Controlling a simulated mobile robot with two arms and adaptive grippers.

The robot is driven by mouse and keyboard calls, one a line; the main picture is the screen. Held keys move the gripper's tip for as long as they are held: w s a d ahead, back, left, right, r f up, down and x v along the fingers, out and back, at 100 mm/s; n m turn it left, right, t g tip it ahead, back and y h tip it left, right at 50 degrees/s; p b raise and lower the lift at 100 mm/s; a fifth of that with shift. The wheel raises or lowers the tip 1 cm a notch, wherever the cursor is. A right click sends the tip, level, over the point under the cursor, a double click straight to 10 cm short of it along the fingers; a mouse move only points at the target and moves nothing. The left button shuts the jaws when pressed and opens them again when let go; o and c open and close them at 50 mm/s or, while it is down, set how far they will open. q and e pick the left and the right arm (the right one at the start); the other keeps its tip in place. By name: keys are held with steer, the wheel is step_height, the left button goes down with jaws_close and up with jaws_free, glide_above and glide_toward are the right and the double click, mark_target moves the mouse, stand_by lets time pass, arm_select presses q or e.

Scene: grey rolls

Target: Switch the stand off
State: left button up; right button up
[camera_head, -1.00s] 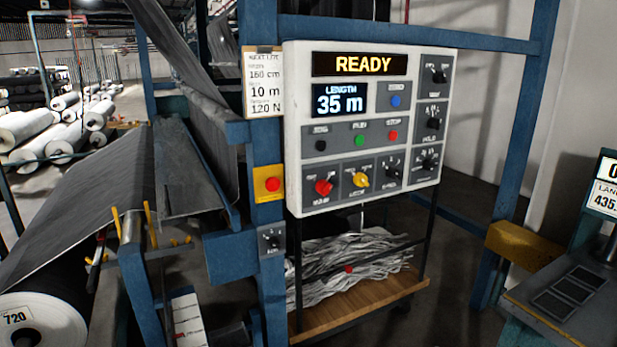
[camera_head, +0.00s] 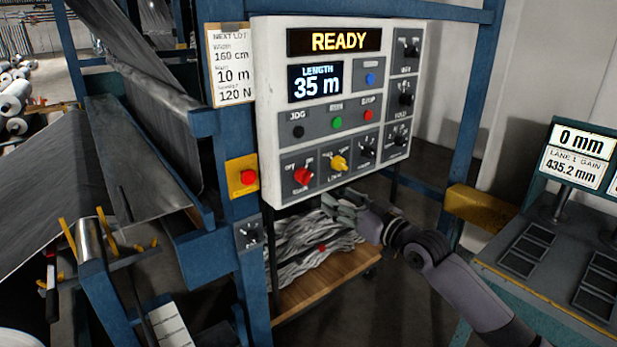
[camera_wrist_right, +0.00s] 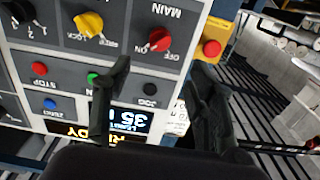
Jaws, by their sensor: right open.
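The stand's white control panel (camera_head: 265,110) reads READY, with a length of 35 m. Its red main knob (camera_head: 302,176) is at the lower left of the panel, beside the yellow lock knob (camera_head: 338,163). My right gripper (camera_head: 343,204) is just below the panel, lower right of the red knob. In the right wrist view the panel appears upside down. There my right gripper (camera_wrist_right: 160,75) is open and empty, with the red main knob (camera_wrist_right: 158,39) beyond the gap between its fingers. It appears apart from the knob. My left gripper is out of view.
A red button on a yellow plate (camera_head: 243,177) is left of the panel on the blue frame. A dark fabric sheet (camera_head: 40,215) runs at the left. A yellow block (camera_head: 482,218) and a bench with displays (camera_head: 583,158) stand at the right.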

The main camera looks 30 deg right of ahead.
mark_target(309, 180)
steer(key=w, duration=0.3)
steer(key=w+p, duration=0.1)
steer(key=w, duration=0.3)
steer(key=w+a+p, duration=0.1)
steer(key=w, duration=0.3)
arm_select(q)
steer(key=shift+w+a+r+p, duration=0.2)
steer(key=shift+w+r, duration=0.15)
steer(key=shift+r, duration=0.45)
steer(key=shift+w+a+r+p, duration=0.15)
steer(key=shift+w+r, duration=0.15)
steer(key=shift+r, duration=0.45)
arm_select(e)
steer(key=shift+w, duration=0.7)
steer(key=c, duration=1.1)
steer(key=shift+c, duration=0.2)
